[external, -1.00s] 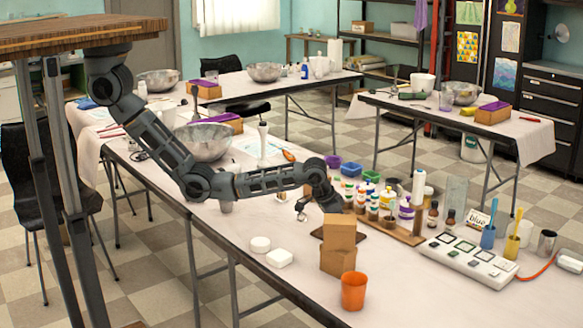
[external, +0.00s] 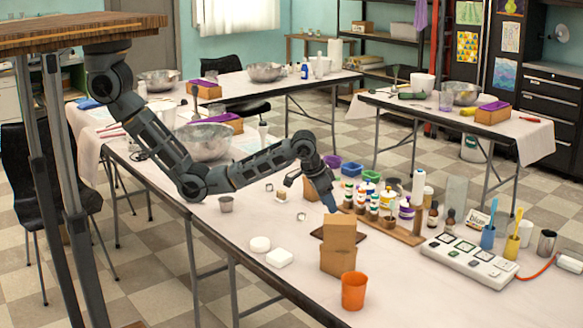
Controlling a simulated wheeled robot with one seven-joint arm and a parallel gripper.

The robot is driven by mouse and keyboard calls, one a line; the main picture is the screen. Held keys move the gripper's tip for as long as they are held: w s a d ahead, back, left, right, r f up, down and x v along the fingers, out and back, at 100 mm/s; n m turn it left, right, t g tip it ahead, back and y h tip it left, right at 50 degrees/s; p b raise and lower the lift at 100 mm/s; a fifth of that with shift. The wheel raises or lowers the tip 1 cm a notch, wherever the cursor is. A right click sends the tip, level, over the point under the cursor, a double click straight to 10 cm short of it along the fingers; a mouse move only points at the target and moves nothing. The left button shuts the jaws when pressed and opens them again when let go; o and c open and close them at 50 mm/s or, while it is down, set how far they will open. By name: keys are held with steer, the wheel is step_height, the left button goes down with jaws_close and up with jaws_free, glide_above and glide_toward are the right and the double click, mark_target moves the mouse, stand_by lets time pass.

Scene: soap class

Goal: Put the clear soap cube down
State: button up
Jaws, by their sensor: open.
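My gripper (external: 328,200) hangs from the bent arm over the table, just behind the stacked brown boxes. Its jaws are open, and its fingertips are small and partly lost against the boxes and bottles. A small pale, clear-looking cube (external: 301,216) lies on the white tabletop, left of my gripper and apart from it; it may be the clear soap cube, but it is too small to be sure. Another small block (external: 281,196) sits farther back on the left. A dark brown board (external: 318,234) lies partly hidden behind the boxes.
Two stacked brown boxes (external: 339,245) stand close in front of my gripper. Several bottles (external: 372,205) stand in a wooden rack to the right. An orange cup (external: 353,290), white soaps (external: 279,258) and a power strip (external: 468,261) are nearby. The table's left-middle is fairly clear.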

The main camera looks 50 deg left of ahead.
steer(key=shift+v, duration=1.35)
